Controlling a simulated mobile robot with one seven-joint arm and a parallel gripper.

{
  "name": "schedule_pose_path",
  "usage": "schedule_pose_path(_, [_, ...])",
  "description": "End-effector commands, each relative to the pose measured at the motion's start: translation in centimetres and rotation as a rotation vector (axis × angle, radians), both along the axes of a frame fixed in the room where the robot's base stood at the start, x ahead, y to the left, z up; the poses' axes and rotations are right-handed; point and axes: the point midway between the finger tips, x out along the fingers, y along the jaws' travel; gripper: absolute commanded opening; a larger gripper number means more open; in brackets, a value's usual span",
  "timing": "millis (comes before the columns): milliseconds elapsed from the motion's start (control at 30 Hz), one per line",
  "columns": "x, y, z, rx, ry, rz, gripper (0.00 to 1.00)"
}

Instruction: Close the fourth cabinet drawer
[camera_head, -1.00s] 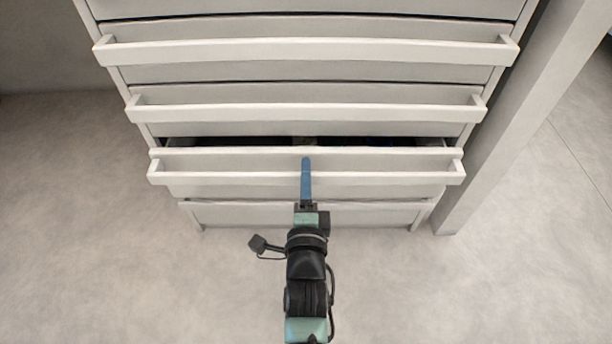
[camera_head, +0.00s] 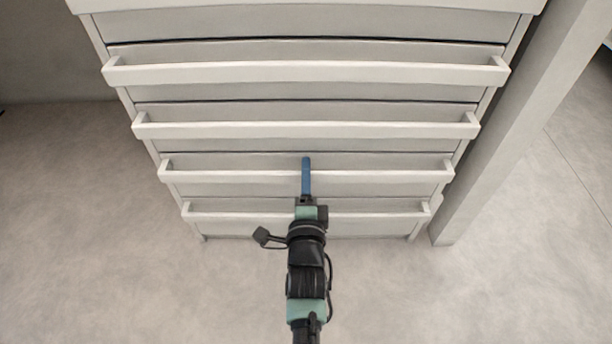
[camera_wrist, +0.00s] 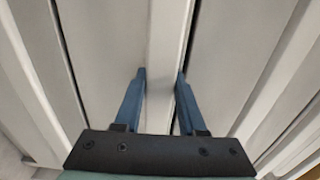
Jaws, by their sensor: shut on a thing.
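The fourth drawer (camera_head: 240,188) of the pale grey cabinet is the second from the bottom in the head view. Its front sits about flush with the other fronts, and no dark opening shows above it. My gripper (camera_head: 306,163) reaches over the middle of its long bar handle (camera_head: 390,176). In the wrist view, the blue fingers of my gripper (camera_wrist: 160,76) are on either side of the handle (camera_wrist: 166,40), shut on it. The drawer's inside is hidden.
Other drawers with similar bar handles (camera_head: 230,130) lie above, and one handle (camera_head: 240,214) lies below; all look closed. A grey post (camera_head: 505,130) stands close on the right. The floor (camera_head: 110,250) is clear.

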Motion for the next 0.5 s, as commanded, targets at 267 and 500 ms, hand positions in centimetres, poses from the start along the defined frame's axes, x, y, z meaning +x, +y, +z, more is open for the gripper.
schedule_pose_path(267, [0.18, -0.02, 0.11, 0.0, 0.0, 0.0, 0.67])
schedule_pose_path(500, [0.12, -0.01, 0.09, 0.0, 0.0, 0.0, 0.7])
